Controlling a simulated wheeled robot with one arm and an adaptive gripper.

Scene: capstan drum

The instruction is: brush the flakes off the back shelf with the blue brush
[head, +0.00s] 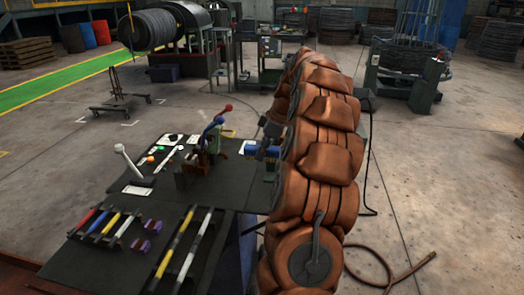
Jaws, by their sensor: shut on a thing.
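My gripper (269,137) is at the far right edge of the dark bench (115,190), close beside my padded orange-brown arm, which hides part of it. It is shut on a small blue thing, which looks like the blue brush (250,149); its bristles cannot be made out. The brush is just above or at the bench's far right edge; contact cannot be told. I cannot clearly tell which surface is the back shelf, and no flakes can be made out at this size.
On the bench stand a white-knobbed lever (133,164), a red-and-blue-handled mechanism (212,140), coloured sticks (110,224), purple blocks (140,243) and two long bars (185,248). A hose (395,278) lies on the floor at right. A wheeled stand (121,102) is behind, with open floor around.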

